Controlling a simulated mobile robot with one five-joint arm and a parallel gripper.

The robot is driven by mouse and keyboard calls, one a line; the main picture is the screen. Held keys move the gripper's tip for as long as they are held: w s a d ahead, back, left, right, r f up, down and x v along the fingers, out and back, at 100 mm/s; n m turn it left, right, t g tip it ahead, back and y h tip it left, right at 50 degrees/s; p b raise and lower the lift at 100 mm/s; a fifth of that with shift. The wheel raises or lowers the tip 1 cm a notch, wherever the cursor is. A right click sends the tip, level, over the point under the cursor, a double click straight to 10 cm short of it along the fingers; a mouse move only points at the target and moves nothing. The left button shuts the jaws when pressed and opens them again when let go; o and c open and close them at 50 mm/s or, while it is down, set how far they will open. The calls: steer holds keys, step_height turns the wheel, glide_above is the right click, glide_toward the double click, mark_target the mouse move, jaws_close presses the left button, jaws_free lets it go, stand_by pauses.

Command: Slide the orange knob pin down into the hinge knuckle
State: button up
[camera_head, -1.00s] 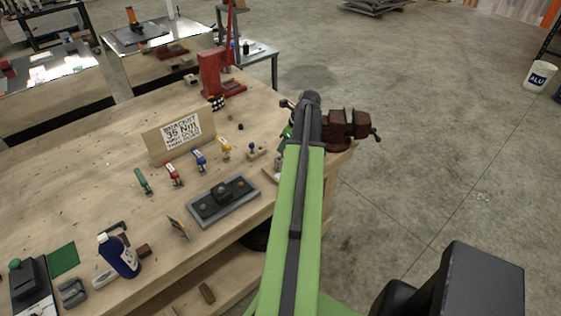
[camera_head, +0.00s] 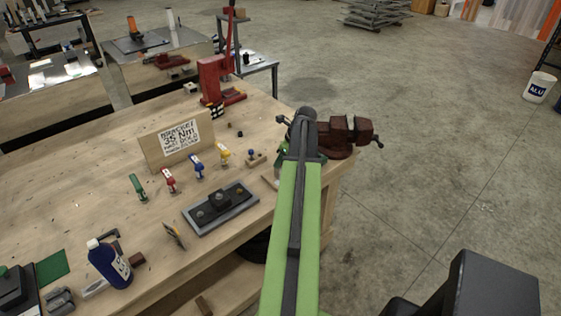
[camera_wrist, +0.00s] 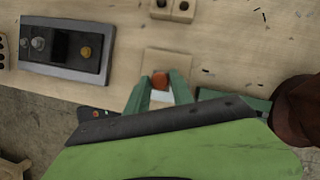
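In the wrist view an orange knob (camera_wrist: 160,80) shows between the tips of my gripper (camera_wrist: 158,84). The two green fingers stand close on either side of it. I cannot tell whether they press on it. A pale square board (camera_wrist: 166,62) lies under and beyond the fingertips. The pin's shaft and the hinge knuckle cannot be made out. In the head view my arm hides the gripper and the knob.
A dark red vise (camera_head: 340,136) stands at the bench's right corner, close to my arm; its edge shows in the wrist view (camera_wrist: 300,108). A grey plate fixture (camera_head: 222,207), several coloured clamps, a sign (camera_head: 177,143) and a blue bottle (camera_head: 110,264) are to the left.

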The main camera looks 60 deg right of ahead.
steer(key=shift+o, duration=1.3)
steer(key=shift+r, duration=0.1)
steer(key=shift+r+p, duration=0.3)
steer(key=shift+p, duration=0.05)
steer(key=p+v, duration=1)
steer(key=v, duration=0.1)
steer(key=shift+s+r+p, duration=0.15)
steer(key=shift+r+p, duration=0.15)
steer(key=shift+p, duration=0.05)
